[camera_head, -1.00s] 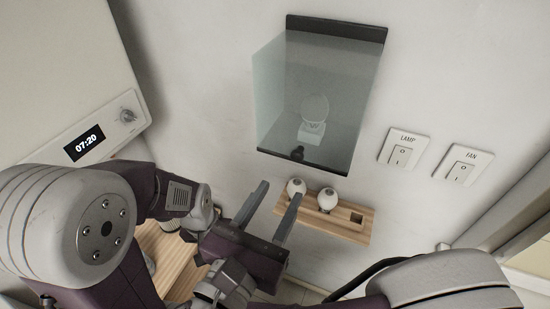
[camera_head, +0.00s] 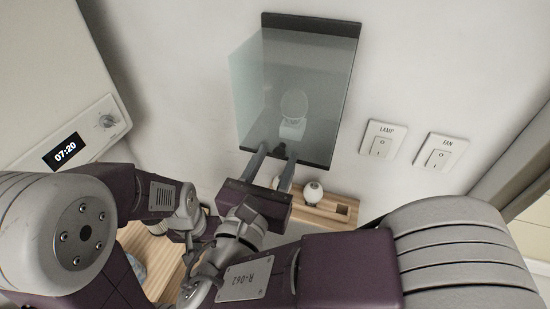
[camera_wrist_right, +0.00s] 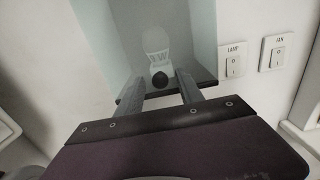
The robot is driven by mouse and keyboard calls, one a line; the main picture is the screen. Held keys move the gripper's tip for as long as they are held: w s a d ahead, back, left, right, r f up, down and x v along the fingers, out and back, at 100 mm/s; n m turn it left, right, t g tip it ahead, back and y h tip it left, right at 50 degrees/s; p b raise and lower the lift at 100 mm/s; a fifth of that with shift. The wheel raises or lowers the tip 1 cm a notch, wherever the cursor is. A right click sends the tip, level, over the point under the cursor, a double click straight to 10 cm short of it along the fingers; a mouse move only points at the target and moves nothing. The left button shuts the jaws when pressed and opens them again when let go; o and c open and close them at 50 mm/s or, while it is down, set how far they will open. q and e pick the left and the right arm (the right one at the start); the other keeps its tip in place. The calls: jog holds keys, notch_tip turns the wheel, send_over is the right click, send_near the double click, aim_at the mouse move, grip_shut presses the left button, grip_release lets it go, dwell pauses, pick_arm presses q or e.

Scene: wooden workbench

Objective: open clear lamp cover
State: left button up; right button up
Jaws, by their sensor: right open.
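The clear lamp cover (camera_head: 325,85) is a see-through box on the wall with dark top and bottom edges, and it looks closed. A bulb (camera_head: 293,105) shows inside it. A small dark knob (camera_wrist_right: 160,80) sits at its lower front edge. My right gripper (camera_head: 277,153) is open just below the cover, with its fingertips near the knob. In the right wrist view the fingers (camera_wrist_right: 158,78) stand on either side of the knob, apart from it. Whether they are level with it in depth is hard to tell. My left gripper is not in view.
A small wooden rack (camera_head: 327,210) below the cover holds a white bulb (camera_head: 313,191); my right gripper partly hides another. The LAMP switch (camera_head: 382,146) and FAN switch (camera_head: 439,154) are on the wall to the right. A white appliance (camera_head: 45,75) with a clock stands at left.

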grip_shut()
dwell(1.3)
